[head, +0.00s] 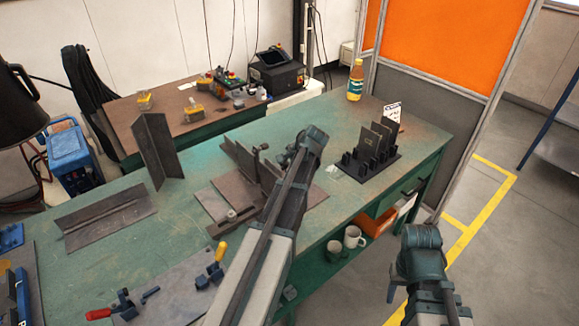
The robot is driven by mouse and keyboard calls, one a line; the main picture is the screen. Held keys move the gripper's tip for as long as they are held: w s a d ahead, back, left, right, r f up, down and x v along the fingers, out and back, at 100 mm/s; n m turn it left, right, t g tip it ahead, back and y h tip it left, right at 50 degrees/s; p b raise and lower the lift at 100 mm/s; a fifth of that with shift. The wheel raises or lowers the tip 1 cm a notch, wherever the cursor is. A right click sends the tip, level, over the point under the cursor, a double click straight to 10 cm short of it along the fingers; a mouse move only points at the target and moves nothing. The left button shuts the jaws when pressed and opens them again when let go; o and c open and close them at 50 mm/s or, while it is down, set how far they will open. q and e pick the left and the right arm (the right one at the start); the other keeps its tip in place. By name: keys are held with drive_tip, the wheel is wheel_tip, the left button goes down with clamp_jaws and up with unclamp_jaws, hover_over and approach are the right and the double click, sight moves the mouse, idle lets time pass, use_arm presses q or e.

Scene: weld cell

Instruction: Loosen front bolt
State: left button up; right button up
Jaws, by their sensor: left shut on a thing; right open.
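The brown metal fixture (213,206) sits on the green workbench, with upright plates on its base. A small round bolt-like end (231,214) shows at its front left, and a dark knob (263,147) shows at its back. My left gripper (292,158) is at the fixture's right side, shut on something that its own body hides. I cannot tell whether that is the front bolt. My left arm covers the fixture's right part. My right gripper (420,242) is open and empty, off the bench's right side above the floor.
A black rack with upright plates (372,152) stands right of the fixture, with a bottle (355,80) behind it. Angle plates (157,150) stand and lie at left. Toggle clamps (216,268) are at the front. Two mugs (353,237) sit on the lower shelf.

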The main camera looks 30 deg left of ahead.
use_arm(q)
drive_tip(key=shift+f+y+b, duration=0.1)
drive_tip(key=shift+y+b, duration=0.65)
drive_tip(key=shift+y, duration=0.05)
drive_tip(key=o, duration=0.6)
drive_tip(key=shift+o, duration=0.2)
drive_tip(key=shift+r, duration=0.2)
drive_tip(key=p+v, duration=0.3)
drive_tip(key=v, duration=0.2)
drive_tip(key=shift+s+f+p, duration=0.1)
drive_tip(key=shift+p, duration=0.25)
drive_tip(key=shift+t, duration=0.3)
drive_tip(key=shift+c, duration=0.2)
